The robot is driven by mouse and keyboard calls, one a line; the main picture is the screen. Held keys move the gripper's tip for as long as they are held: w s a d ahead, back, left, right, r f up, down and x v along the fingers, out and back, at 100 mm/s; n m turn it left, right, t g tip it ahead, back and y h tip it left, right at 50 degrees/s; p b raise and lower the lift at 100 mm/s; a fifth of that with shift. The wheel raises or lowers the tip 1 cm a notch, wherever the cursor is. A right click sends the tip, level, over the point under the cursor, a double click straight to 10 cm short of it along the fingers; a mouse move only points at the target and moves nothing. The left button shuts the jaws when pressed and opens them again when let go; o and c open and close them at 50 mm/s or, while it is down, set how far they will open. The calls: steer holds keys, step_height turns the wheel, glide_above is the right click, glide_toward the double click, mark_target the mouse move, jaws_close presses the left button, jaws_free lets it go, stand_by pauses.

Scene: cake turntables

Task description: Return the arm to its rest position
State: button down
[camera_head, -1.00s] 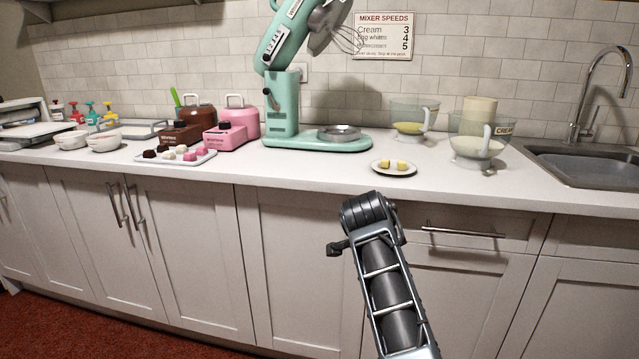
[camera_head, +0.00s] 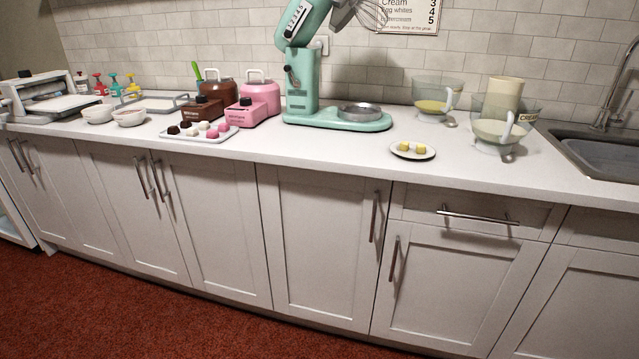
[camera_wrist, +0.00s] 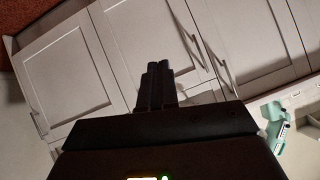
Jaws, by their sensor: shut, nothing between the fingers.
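My gripper (camera_wrist: 158,72) shows in the wrist view with its two dark fingers together and nothing between them. It is in front of the cream cabinet doors (camera_wrist: 150,35), apart from them as far as I can tell. My arm and gripper do not show in the head view.
The white counter (camera_head: 330,150) carries a mint stand mixer (camera_head: 303,90), a plate with yellow pieces (camera_head: 413,150), a tray of sweets (camera_head: 200,132) and bowls with handles (camera_head: 495,130). A sink (camera_head: 605,155) is at right. Cabinet handles (camera_head: 478,216) stick out. The red floor (camera_head: 150,320) is clear.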

steer(key=s+a+r+n+t+y+p, duration=0.1)
steer(key=s+r+n, duration=0.1)
steer(key=s+r, duration=0.45)
steer(key=s+a+r+n+t+y+p, duration=0.1)
steer(key=s+r, duration=0.3)
steer(key=s, duration=0.6)
steer(key=s+r+n+t+p, duration=0.1)
steer(key=s+r+n, duration=0.1)
steer(key=s+r, duration=0.7)
step_height(320, 180, up, 5)
steer(key=shift+a+f+t+p, duration=0.1)
steer(key=shift+a+t+p, duration=0.25)
steer(key=shift+a+t, duration=0.05)
